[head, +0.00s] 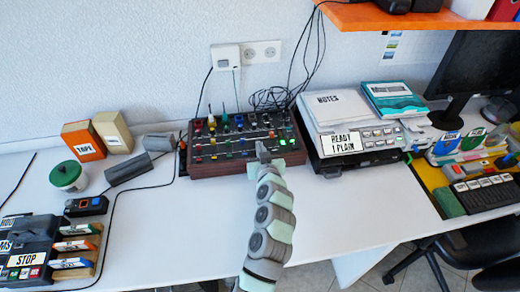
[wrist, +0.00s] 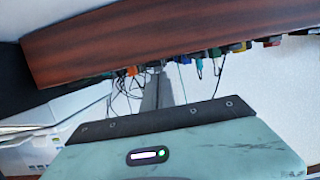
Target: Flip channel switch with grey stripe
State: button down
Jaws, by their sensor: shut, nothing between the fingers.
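The channel switches sit on a dark mixer panel with a wooden frame (head: 235,168), at the back middle of the table in the head view. Its face carries several small coloured knobs and switches. I cannot make out which switch has a grey stripe. My gripper (head: 262,150) is shut and empty, with its tip over the right front part of the panel. In the wrist view the brown wooden side of the mixer (wrist: 150,30) fills the top, and my shut fingers (wrist: 158,92) point toward its edge. A row of coloured knobs (wrist: 240,47) shows along that edge. Contact is unclear.
Black cables (head: 272,97) rise behind the mixer to a wall socket (head: 262,52). A notes stack (head: 335,108) on a device stands close on the right. Orange and tan boxes (head: 83,140) stand left.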

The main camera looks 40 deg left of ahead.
notch_tip(320, 180, up, 4)
jog(key=shift+w+f+p, duration=0.1)
jog(key=shift+p, duration=0.65)
jog(key=p+v, duration=0.1)
jog(key=v, duration=0.8)
jog(key=shift+r, duration=0.25)
